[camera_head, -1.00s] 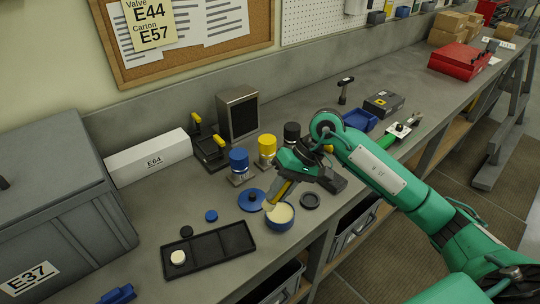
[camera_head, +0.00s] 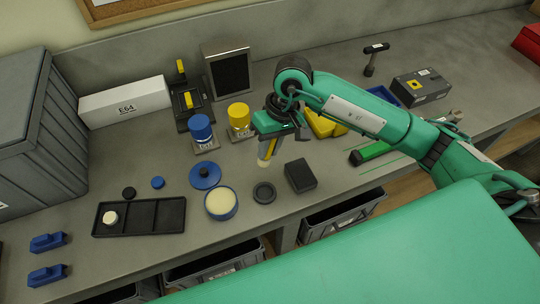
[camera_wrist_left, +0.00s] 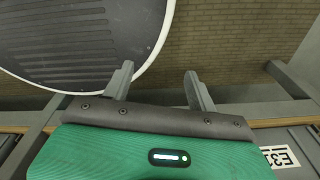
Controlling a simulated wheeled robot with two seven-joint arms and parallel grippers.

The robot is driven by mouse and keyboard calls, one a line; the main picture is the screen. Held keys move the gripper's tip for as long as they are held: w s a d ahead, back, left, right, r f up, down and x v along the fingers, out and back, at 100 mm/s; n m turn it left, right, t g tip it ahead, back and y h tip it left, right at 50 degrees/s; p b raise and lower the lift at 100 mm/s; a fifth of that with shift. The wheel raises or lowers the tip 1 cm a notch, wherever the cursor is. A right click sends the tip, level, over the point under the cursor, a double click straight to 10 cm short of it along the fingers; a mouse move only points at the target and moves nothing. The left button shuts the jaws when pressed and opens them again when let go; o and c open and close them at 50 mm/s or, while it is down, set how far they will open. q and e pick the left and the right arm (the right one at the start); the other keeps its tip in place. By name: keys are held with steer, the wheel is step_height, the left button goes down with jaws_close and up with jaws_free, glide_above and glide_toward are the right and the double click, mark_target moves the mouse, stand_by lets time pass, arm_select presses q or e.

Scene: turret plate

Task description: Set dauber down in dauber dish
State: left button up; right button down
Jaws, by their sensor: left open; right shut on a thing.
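The dauber (camera_head: 267,150) has a yellowish shaft and a pale tip. My right gripper (camera_head: 270,135) is shut on it and holds it tip down, slightly tilted. The tip appears beyond a small black round dish (camera_head: 264,192), which looks like the dauber dish. The dish looks empty, and the dauber is not in it. A blue cup (camera_head: 221,204) of cream-coloured paste stands just left of the dish. My left gripper (camera_wrist_left: 158,70) shows only in the left wrist view, open and empty, above the floor.
A black block (camera_head: 300,176) lies right of the dish. A blue lid (camera_head: 205,175) lies behind the cup, with blue and yellow capped jars (camera_head: 240,122) farther back. A black compartment tray (camera_head: 140,232) is at left. A green-handled tool (camera_head: 370,153) lies right.

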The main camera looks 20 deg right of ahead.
steer(key=s+a+f+n+h+p, duration=0.1)
steer(key=s+a+n+h, duration=0.1)
steer(key=s+a+h, duration=0.1)
steer(key=t, duration=0.1)
glide_above(265, 194)
steer(key=shift+w+f+b, duration=0.1)
steer(key=shift+f+b, duration=0.25)
steer(key=shift+f, duration=2.5)
steer(key=shift+f, duration=0.15)
steer(key=shift+f+b, duration=0.7)
steer(key=shift+b, duration=0.55)
steer(key=shift+f, duration=0.1)
